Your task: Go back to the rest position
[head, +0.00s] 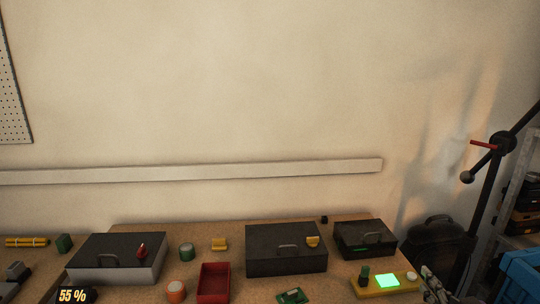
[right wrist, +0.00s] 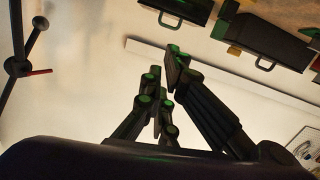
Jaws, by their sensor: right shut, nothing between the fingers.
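My right gripper (right wrist: 165,68) points upward in the right wrist view, with its dark fingers close together and nothing between them. Pale wall lies behind the fingers. In the head view only a small part of what looks like my right gripper (head: 434,286) shows at the bottom right, beside the yellow board (head: 400,287) with a lit green screen (head: 387,281). My left gripper is not in view.
Dark-lidded boxes (head: 118,248), (head: 286,262) and (head: 364,241) stand on the wooden bench (head: 210,232). A red tray (head: 214,284) is at the front. A black stand (head: 490,185) and a shelf (head: 525,185) are at right.

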